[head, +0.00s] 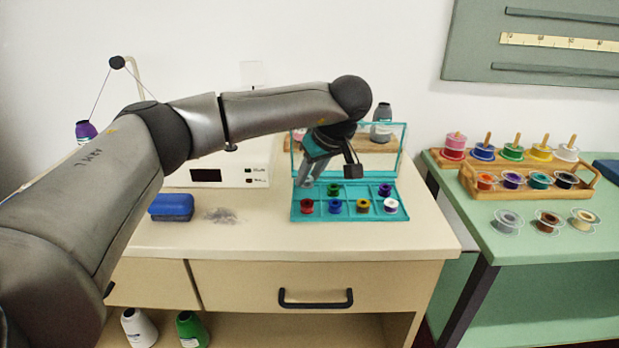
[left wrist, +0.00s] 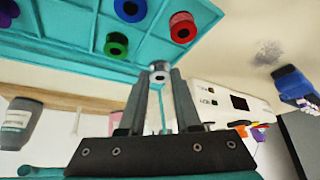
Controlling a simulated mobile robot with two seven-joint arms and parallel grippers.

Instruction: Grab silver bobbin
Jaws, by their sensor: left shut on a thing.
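I cannot tell whether this bobbin still touches the case floor. Green (head: 333,189) and purple (head: 385,190) bobbins sit in the back row. Red (head: 307,206), blue (head: 335,207), yellow (head: 362,206) and white (head: 390,205) ones sit in front. My right gripper is not in view.
On the green table at right is a wooden rack (head: 530,190) of spools, with loose bobbins (head: 508,222) in front. The counter's front is clear.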

